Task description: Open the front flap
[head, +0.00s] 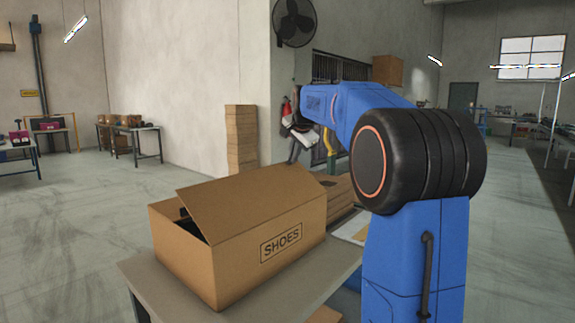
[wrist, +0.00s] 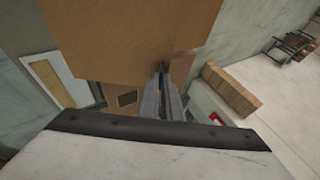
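The brown cardboard box (head: 245,265) marked SHOES stands on a table in the head view. A large flap (head: 250,200) along its labelled side slopes up and inward over the top, leaving a dark gap at the left end. My gripper (head: 291,158) points down beyond the flap's upper right corner, its tips partly hidden. In the wrist view my gripper (wrist: 162,70) has its fingers together, with nothing visible between them. The tips are at the edge of a brown cardboard panel (wrist: 125,35); I cannot tell whether they touch it.
The grey table (head: 290,290) has a bare strip in front of the box. Flat cardboard (head: 340,192) lies beyond the box's right end. A tall cardboard stack (head: 241,140) stands by the wall behind. The floor at left is open.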

